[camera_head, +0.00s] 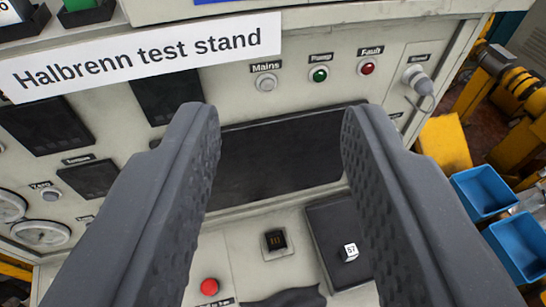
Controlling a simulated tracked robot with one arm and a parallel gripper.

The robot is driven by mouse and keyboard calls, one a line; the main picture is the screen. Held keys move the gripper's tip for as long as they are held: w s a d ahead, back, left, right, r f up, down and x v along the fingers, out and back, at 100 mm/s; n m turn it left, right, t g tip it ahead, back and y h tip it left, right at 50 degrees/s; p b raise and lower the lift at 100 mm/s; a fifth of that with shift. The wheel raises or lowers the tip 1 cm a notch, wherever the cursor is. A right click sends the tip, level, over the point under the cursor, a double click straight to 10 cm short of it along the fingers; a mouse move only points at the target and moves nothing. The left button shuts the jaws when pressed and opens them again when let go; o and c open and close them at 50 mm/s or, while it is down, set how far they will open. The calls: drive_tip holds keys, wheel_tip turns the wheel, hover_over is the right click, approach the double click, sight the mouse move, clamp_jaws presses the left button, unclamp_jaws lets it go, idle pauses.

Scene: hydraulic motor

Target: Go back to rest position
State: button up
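My gripper (278,125) is in the camera view with its two dark, dimpled fingers wide apart. Nothing is between the fingers. It hangs in front of the pale test stand (330,18), which has a white sign (140,55) reading "Halbrenn test stand". Between the fingers a dark screen panel (270,155) shows, partly hidden behind them. No fingertip visibly grips any part of the stand.
The panel has a Mains light (266,82), a green Pump light (319,74), a red Fault light (367,67) and a red button (209,287). A dark pad (325,222) carries a cube (348,253) marked 57. Blue bins (483,191) and yellow machinery (515,75) stand at right.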

drive_tip(key=shift+f, duration=0.1)
wheel_tip(320, 180, down, 12)
drive_tip(key=b, duration=1.2)
